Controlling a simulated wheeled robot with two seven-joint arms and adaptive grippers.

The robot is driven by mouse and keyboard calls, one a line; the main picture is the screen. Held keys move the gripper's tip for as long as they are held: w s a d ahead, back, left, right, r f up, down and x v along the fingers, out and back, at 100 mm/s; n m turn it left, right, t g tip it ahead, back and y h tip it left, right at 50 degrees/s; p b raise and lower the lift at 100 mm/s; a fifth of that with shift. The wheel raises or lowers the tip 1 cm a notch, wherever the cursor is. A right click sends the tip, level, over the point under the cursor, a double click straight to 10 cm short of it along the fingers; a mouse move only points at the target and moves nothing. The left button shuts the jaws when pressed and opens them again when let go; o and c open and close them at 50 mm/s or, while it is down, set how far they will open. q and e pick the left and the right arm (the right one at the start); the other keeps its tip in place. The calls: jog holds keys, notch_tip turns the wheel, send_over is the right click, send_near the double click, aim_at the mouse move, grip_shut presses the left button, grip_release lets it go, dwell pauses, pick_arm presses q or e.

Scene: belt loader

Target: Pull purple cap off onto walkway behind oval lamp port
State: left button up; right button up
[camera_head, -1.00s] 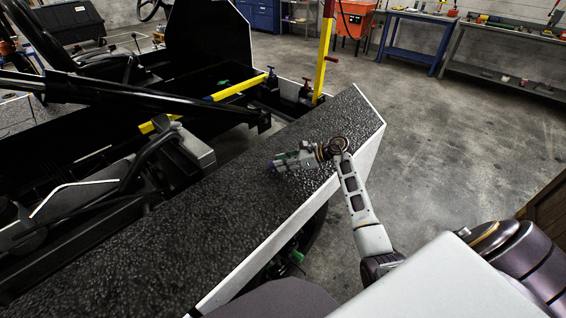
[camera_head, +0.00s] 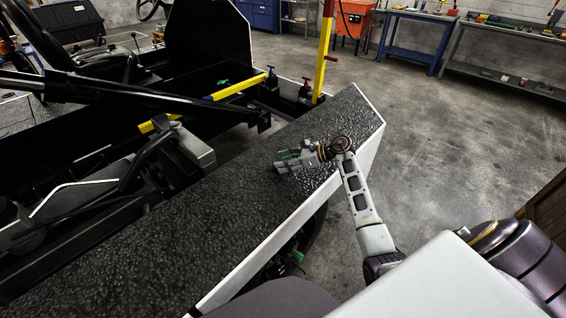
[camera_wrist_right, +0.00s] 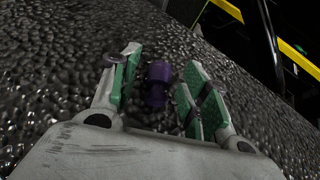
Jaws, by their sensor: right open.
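The purple cap (camera_wrist_right: 157,84) shows in the right wrist view, between the two green-padded fingers of my right gripper (camera_wrist_right: 160,75). It appears to rest on the black textured walkway (camera_wrist_right: 60,60), with a gap to the fingers on either side. My right gripper is open. In the head view, my right gripper (camera_head: 281,160) is low over the walkway (camera_head: 190,230), pointing left, and the cap is too small to make out clearly. I cannot make out the oval lamp port in either view. My left gripper is not in view.
Left of the walkway are the loader's black frame and a yellow bar (camera_head: 240,88). A yellow upright post (camera_head: 322,65) stands near the walkway's far end. Open concrete floor (camera_head: 450,140) lies to the right. Workbenches stand at the back.

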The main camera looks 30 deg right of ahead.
jog(key=v, duration=1.1)
jog(key=shift+d, duration=0.15)
dwell(1.2)
